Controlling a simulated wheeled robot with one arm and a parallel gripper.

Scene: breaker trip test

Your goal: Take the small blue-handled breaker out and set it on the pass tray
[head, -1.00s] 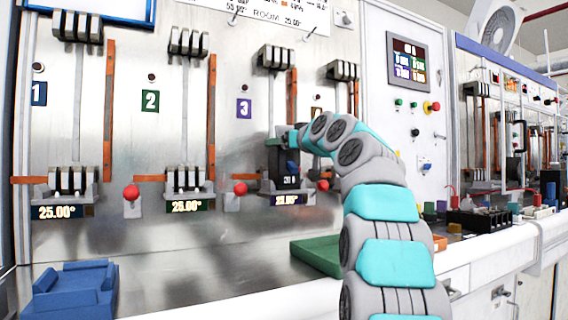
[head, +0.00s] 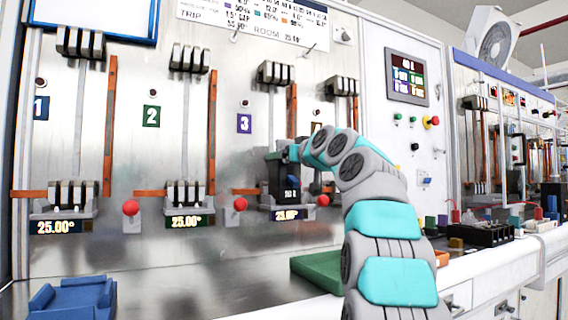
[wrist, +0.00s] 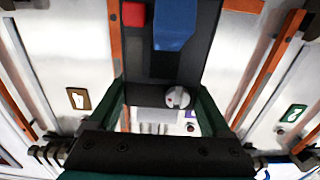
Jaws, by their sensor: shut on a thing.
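The dark breaker (head: 283,182) stands upright at the third station of the steel panel, above a 25.00° display. Its foot appears to be in or just in front of the lower clamp, whose jaws it hides. In the wrist view its dark face shows a blue handle (wrist: 175,24), a red button (wrist: 134,14) and a pale round knob (wrist: 178,97). My gripper (wrist: 162,92) is shut on the breaker, a green finger on each side. In the head view my gripper (head: 287,152) reaches the breaker's upper part. A green tray (head: 316,272) lies on the counter below, partly behind my arm.
A blue tray (head: 75,298) lies at the counter's left. Empty clamps of station 1 (head: 70,195) and station 2 (head: 184,195) flank on the left. Red knobs (head: 240,204) project beside the stations. Orange vertical bars (head: 213,130) run along the panel. The counter's middle is clear.

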